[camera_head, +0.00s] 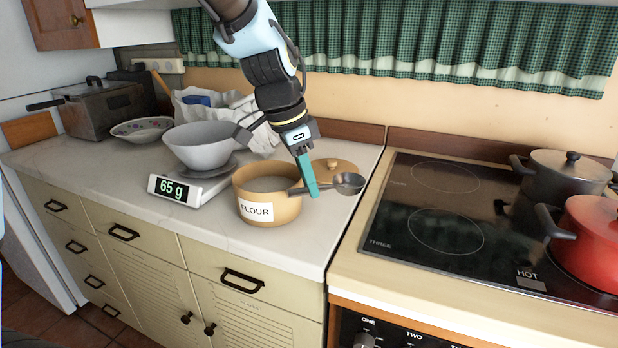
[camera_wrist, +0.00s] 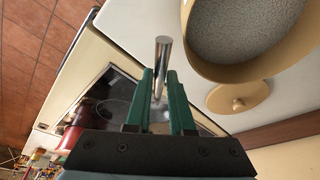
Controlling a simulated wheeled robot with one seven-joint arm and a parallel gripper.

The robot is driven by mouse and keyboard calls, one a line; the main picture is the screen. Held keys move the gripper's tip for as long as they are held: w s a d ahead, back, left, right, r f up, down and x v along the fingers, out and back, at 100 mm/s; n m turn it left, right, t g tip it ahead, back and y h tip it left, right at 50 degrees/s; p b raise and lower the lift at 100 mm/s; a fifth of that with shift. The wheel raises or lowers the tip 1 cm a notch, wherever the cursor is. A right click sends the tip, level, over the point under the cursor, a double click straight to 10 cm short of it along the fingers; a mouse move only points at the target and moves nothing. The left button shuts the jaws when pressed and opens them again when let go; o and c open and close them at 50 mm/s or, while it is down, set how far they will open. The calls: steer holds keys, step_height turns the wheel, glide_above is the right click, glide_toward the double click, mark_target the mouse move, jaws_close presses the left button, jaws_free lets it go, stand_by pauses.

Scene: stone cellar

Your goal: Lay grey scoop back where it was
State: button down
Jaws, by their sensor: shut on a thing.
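The grey scoop (camera_head: 349,183) is held in the air by my gripper (camera_head: 312,192), whose green fingers are shut on its handle. Its round bowl points right in the head view, and the handle end reaches left over the right rim of the flour tub. In the wrist view the scoop's handle (camera_wrist: 162,60) stands up between my gripper's fingers (camera_wrist: 159,85). The bowl is mostly hidden there behind the fingers. The tan tub labelled FLOUR (camera_head: 268,219) is open with pale flour inside. I cannot tell whether anything is in the scoop.
The tub's lid (camera_head: 335,167) lies on the counter behind the scoop. A scale (camera_head: 195,191) reading 65 g bears a grey bowl (camera_head: 198,152) left of the tub. The hob (camera_head: 440,212), marked HOT, is at right with a red pot (camera_head: 590,240) and a dark pot (camera_head: 566,188). Counter (camera_head: 299,243) in front of the tub is bare.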

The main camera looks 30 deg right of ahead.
steer(key=shift+f+b, duration=1.6)
steer(key=shift+f, duration=1)
steer(key=shift+f+b, duration=0.45)
steer(key=shift+f, duration=0.2)
steer(key=shift+c, duration=2)
jaws_free()
steer(key=shift+r, duration=0.15)
steer(key=shift+r+p, duration=3.7)
steer(key=shift+r, duration=0.75)
